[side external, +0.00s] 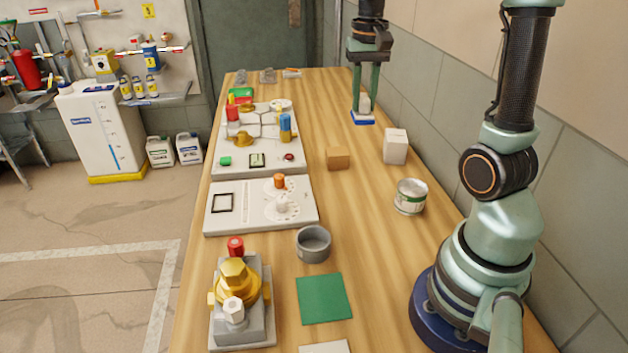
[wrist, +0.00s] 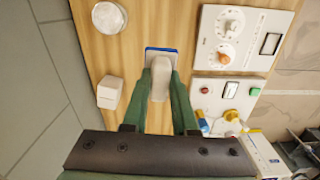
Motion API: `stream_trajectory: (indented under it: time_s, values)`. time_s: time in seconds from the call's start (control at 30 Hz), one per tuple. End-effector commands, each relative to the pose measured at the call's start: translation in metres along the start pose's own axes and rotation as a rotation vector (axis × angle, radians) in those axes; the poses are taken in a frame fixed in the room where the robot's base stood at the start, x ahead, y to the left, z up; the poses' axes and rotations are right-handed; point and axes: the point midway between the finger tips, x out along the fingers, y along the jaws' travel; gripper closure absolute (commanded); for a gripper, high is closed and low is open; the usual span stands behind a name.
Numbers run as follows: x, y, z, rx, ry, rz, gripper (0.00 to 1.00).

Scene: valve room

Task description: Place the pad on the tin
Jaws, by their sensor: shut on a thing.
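The pad (side external: 363,117), a white block with a blue bottom, is between my gripper's fingers at the far right of the bench. My gripper (side external: 364,100) points down and is shut on its white upper part. In the wrist view the pad (wrist: 162,58) sits between the green fingertips (wrist: 161,70), its blue edge showing beyond them. I cannot tell whether it touches the bench. The tin (side external: 410,196), white with a green band, stands upright near the right edge, apart from the pad. Its pale round top (wrist: 109,17) shows at the top left of the wrist view.
A white box (side external: 395,146) stands between the pad and the tin, to the right. A tan block (side external: 338,158), a grey bowl (side external: 313,244) and a green square (side external: 323,298) lie on the bench (side external: 380,270). Control panels (side external: 262,204) and a brass valve (side external: 238,285) line the left.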

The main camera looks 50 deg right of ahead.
Motion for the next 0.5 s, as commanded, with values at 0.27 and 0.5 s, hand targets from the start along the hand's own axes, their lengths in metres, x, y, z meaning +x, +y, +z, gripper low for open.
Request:
stream_trajectory:
  time_s: [0.27, 0.5]
  values:
    - [-0.036, 0.094, 0.026, -0.043, 0.005, 0.0, 1.0]
    - [-0.044, 0.126, 0.045, -0.075, 0.001, 0.0, 1.0]
